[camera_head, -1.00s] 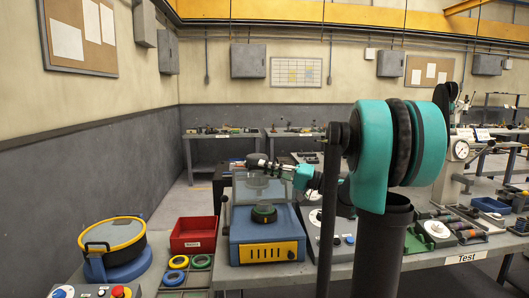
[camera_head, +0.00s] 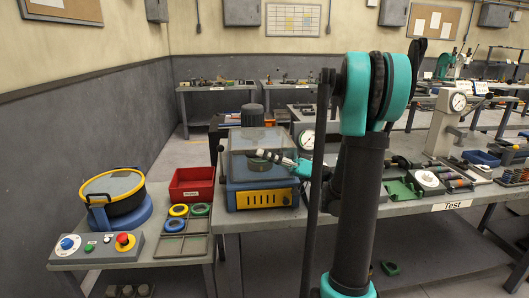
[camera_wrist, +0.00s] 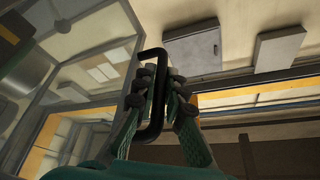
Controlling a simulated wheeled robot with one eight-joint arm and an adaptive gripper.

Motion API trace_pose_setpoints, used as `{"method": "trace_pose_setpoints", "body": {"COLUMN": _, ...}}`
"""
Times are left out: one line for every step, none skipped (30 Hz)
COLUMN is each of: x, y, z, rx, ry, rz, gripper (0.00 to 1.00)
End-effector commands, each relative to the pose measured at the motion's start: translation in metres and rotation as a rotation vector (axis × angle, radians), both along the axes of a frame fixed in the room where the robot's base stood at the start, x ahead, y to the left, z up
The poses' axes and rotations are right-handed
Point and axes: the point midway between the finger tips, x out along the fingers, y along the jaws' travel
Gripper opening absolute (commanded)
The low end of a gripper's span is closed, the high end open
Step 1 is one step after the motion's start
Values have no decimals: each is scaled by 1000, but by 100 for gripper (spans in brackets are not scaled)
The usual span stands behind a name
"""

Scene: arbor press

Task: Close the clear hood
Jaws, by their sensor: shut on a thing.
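The clear hood (camera_head: 240,137) is a see-through box on the blue machine (camera_head: 237,189) with a yellow slotted front plate. It looks low over the blue body. I cannot tell whether its lower edge touches the body. My gripper (camera_head: 252,154) is at the hood's front. In the wrist view my gripper (camera_wrist: 155,88) is shut on the hood's black bar handle (camera_wrist: 161,57), which passes between the fingers. The hood's clear panel (camera_wrist: 80,75) fills the left of the wrist view. What sits under the hood is partly hidden by my gripper and arm.
A red bin (camera_head: 192,184) and a tray of coloured rings (camera_head: 188,222) stand left of the machine. A control box (camera_head: 97,248) and a round yellow-rimmed device (camera_head: 113,187) are further left. A dial-gauge press (camera_head: 452,118) stands right on the bench (camera_head: 430,205).

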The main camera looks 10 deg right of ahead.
Motion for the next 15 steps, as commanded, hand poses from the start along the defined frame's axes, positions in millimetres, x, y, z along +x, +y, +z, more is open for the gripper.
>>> {"method": "trace_pose_setpoints", "body": {"x": -2, "y": 1, "z": -4, "rx": -11, "ry": 1, "rz": 3, "gripper": 0}}
{"method": "trace_pose_setpoints", "body": {"x": -2, "y": 1, "z": -4, "rx": -11, "ry": -1, "rz": 3, "gripper": 0}}
{"method": "trace_pose_setpoints", "body": {"x": -3, "y": 1, "z": -4, "rx": -12, "ry": -1, "rz": 4, "gripper": 0}}
{"method": "trace_pose_setpoints", "body": {"x": -3, "y": 1, "z": -5, "rx": -12, "ry": 0, "rz": 3, "gripper": 0}}
{"method": "trace_pose_setpoints", "body": {"x": -3, "y": 1, "z": -5, "rx": -13, "ry": 0, "rz": 3, "gripper": 0}}
{"method": "trace_pose_setpoints", "body": {"x": -3, "y": 1, "z": -5, "rx": -13, "ry": 0, "rz": 3, "gripper": 0}}
{"method": "trace_pose_setpoints", "body": {"x": -3, "y": 1, "z": -5, "rx": -14, "ry": 1, "rz": 4, "gripper": 0}}
{"method": "trace_pose_setpoints", "body": {"x": -3, "y": 1, "z": -5, "rx": -14, "ry": 1, "rz": 4, "gripper": 0}}
{"method": "trace_pose_setpoints", "body": {"x": -3, "y": 1, "z": -5, "rx": -14, "ry": 1, "rz": 4, "gripper": 0}}
{"method": "trace_pose_setpoints", "body": {"x": -3, "y": 1, "z": -5, "rx": -15, "ry": 1, "rz": 5, "gripper": 0}}
{"method": "trace_pose_setpoints", "body": {"x": -3, "y": 1, "z": -5, "rx": -15, "ry": 1, "rz": 5, "gripper": 0}}
{"method": "trace_pose_setpoints", "body": {"x": -3, "y": 1, "z": -5, "rx": -14, "ry": 1, "rz": 4, "gripper": 16}}
{"method": "trace_pose_setpoints", "body": {"x": -3, "y": 1, "z": -5, "rx": -14, "ry": 1, "rz": 4, "gripper": 19}}
{"method": "trace_pose_setpoints", "body": {"x": -2, "y": 1, "z": -5, "rx": -13, "ry": 1, "rz": 4, "gripper": 20}}
{"method": "trace_pose_setpoints", "body": {"x": -2, "y": 1, "z": -4, "rx": -13, "ry": 0, "rz": 4, "gripper": 20}}
